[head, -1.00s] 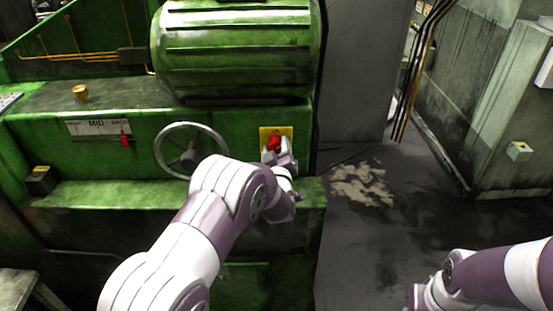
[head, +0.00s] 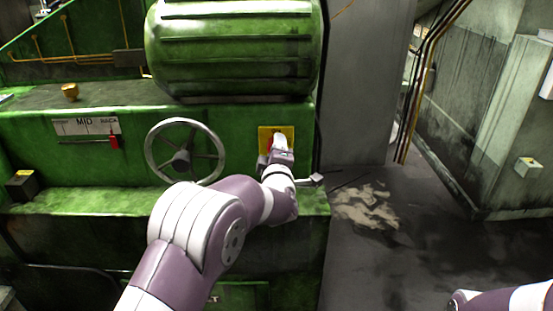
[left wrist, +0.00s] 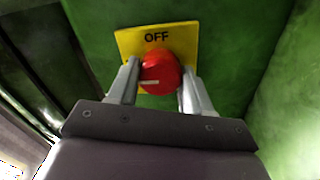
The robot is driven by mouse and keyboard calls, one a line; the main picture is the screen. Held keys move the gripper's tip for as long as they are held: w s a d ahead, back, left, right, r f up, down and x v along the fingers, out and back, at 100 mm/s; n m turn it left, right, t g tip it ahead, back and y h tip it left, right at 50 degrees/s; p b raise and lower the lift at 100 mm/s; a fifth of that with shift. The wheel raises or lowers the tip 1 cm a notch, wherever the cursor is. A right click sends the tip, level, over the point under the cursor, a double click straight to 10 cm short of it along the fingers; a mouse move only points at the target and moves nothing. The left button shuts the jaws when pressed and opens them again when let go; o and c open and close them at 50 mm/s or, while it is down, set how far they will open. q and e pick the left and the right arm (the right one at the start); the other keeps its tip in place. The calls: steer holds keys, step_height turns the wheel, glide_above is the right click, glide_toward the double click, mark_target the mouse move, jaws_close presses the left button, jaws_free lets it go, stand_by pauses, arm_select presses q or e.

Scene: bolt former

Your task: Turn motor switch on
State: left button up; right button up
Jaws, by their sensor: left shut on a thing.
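The motor switch is a red rotary knob (left wrist: 160,74) on a yellow plate (left wrist: 189,38) marked OFF at its top, fixed to the green machine. In the left wrist view the knob's white mark lies roughly level, pointing left. My left gripper (left wrist: 158,84) has a finger on each side of the knob and is shut on it. In the head view the plate (head: 264,132) shows at the right end of the machine front, with my left gripper (head: 274,146) covering most of the knob. My right arm shows at the lower right, but its gripper is out of view.
A handwheel (head: 186,152) stands out left of the switch. A red slider handle (head: 114,139) sits by the MID scale further left. A green motor housing (head: 235,50) overhangs above. A small lever (head: 317,179) sticks out right of my wrist. Floor at the right is open.

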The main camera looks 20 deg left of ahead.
arm_select(q)
steer(key=shift+r+n, duration=0.15)
steer(key=shift+n, duration=0.15)
steer(key=o, duration=1)
steer(key=shift+a, duration=0.1)
steer(key=shift+o, duration=0.2)
steer(key=v, duration=1.2)
steer(key=shift+s+b, duration=0.35)
steer(key=shift+b, duration=0.05)
